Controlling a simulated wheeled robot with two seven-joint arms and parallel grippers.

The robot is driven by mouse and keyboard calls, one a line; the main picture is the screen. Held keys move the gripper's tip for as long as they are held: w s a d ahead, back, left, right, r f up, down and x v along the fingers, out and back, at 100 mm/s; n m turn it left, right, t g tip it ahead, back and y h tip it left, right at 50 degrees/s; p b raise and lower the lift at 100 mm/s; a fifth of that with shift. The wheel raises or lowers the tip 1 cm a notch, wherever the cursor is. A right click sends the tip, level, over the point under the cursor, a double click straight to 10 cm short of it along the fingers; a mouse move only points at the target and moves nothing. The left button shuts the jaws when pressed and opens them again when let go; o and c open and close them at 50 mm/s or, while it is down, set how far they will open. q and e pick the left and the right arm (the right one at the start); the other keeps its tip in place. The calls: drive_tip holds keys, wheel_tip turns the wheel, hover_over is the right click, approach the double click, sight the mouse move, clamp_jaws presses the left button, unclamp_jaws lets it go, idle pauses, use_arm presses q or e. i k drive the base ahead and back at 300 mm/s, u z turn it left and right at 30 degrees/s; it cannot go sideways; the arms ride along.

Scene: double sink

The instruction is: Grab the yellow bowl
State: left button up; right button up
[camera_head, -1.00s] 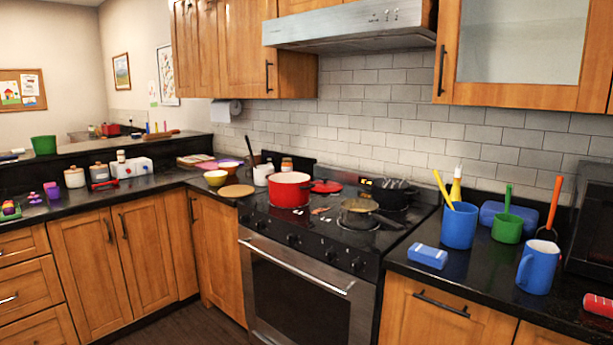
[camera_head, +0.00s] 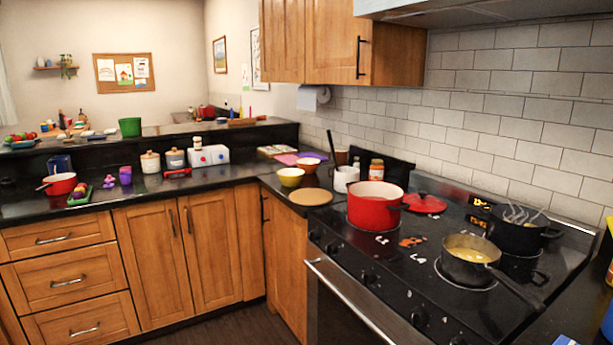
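The yellow bowl (camera_head: 291,177) stands upright on the black counter near the inside corner, left of the stove. An orange bowl (camera_head: 308,165) sits just behind it and to its right. A round wooden board (camera_head: 311,197) lies in front of it to the right. The yellow bowl looks empty, though its inside is small in this view. Neither of my grippers is in view.
A red pot (camera_head: 374,205) stands on the stove beside the board, and a pan (camera_head: 470,260) and a black pot (camera_head: 517,228) are further right. A white mug (camera_head: 345,178) is behind the board. Counter left of the bowl is clear up to the white toaster (camera_head: 208,156).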

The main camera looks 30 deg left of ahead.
sight(289, 178)
drive_tip(key=u, duration=0.5)
drive_tip(key=i, duration=1.15)
drive_tip(key=u, duration=1.1)
drive_tip(key=i, duration=0.2)
drive_tip(key=u, duration=0.15)
